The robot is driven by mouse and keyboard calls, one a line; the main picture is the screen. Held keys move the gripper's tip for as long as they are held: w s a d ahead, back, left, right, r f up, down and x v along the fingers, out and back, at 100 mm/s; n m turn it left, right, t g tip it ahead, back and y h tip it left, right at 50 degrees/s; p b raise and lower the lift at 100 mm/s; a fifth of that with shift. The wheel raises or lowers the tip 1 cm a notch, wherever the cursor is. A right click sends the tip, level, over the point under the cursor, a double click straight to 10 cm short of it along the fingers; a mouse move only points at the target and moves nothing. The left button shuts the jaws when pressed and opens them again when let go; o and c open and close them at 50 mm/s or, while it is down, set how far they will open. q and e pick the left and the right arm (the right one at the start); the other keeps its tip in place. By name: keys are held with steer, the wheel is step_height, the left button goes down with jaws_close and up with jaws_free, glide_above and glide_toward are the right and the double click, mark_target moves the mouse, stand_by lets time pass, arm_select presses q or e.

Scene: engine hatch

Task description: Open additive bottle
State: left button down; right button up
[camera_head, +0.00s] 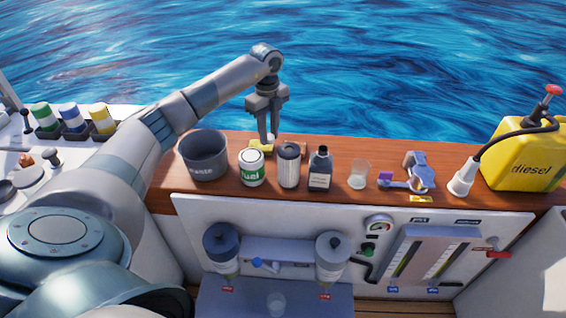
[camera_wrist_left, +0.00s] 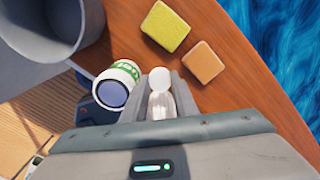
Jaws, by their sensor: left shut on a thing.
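My left gripper (camera_head: 267,137) is above the wooden ledge, behind the green-labelled can, pointing down. It is shut on a small pale bottle-like thing with a round white top (camera_wrist_left: 160,92), seen between the fingers in the left wrist view. In the head view only a bit of white shows at the fingertips. A dark bottle (camera_head: 320,172) with a black cap and a pale label stands upright on the ledge, apart from the gripper. Its label is too small to read, so I cannot tell which of the two is the additive bottle. My right gripper is out of view.
A yellow-green sponge (camera_wrist_left: 166,27) and an orange block (camera_wrist_left: 204,63) lie near the gripper. Water lies beyond the edge.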

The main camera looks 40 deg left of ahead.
arm_select(q)
steer(key=p, duration=0.1)
glide_above(270, 164)
step_height(270, 164, down, 5)
steer(key=shift+f, duration=0.5)
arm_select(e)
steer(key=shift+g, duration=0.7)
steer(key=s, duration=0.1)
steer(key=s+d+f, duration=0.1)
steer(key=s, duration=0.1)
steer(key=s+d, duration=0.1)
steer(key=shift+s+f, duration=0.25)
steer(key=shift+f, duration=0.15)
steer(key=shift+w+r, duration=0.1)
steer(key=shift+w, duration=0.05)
arm_select(q)
steer(key=shift+f, duration=0.35)
steer(key=shift+f+p, duration=0.5)
steer(key=shift+f, duration=1)
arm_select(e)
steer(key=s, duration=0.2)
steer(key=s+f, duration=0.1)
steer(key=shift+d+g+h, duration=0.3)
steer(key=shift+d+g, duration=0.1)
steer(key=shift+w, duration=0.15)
